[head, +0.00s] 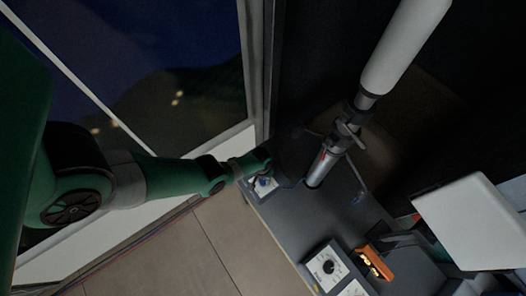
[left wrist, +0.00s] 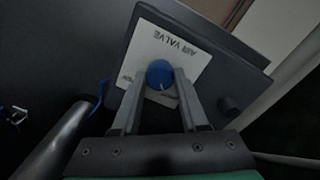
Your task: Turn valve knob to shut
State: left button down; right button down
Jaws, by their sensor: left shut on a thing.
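The blue valve knob (left wrist: 159,74) sits on a white plate (left wrist: 185,47) lettered "AIR VALVE", fixed to a dark grey box. In the left wrist view, the two fingers of my left gripper (left wrist: 159,88) close on either side of the knob, with a light pointer line on its face. In the head view, my green left arm reaches in from the left, and its gripper (head: 262,173) is at the blue knob (head: 264,182) on the desk's far left corner. The gripper partly covers the knob and plate there. My right gripper is not in view.
A metal tube with a white cylinder (head: 402,45) rises beside the valve from the grey desk (head: 311,221). A dial panel (head: 326,267), an orange object (head: 374,262) and a white box (head: 472,222) lie to the right. Glazed panels stand at left.

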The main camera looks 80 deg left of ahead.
pick_arm(q)
jog(key=shift+n, duration=0.3)
jog(key=shift+c, duration=2.2)
grip_release()
